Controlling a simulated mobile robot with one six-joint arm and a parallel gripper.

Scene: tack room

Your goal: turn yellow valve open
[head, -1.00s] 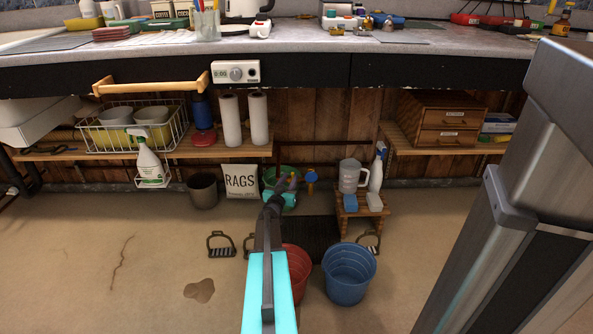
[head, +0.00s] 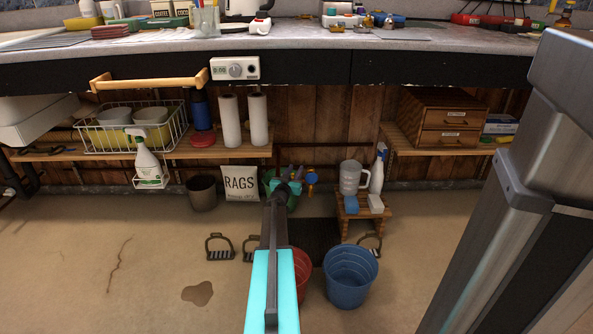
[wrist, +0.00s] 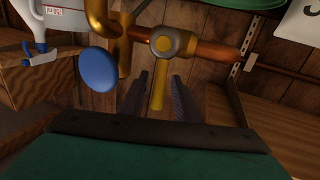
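The yellow valve shows in the wrist view as a yellow lever (wrist: 158,92) on a grey-and-yellow round hub (wrist: 173,42), set on a copper pipe (wrist: 210,50). The lever runs lengthwise between the two fingers of my gripper (wrist: 160,98). The gripper is open, with a gap on each side of the lever; I cannot tell whether the lever's depth matches the fingertips. In the head view my gripper (head: 291,172) is at the low pipe by the back wall, left of a blue round knob (head: 311,177). The yellow valve is hidden there behind the gripper.
The blue knob (wrist: 97,69) is close to the left finger in the wrist view. A green bucket (head: 268,177) is behind my wrist. A small wooden stool (head: 360,209) with a jug stands to the right. Red (head: 302,268) and blue (head: 350,277) buckets stand on the floor below.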

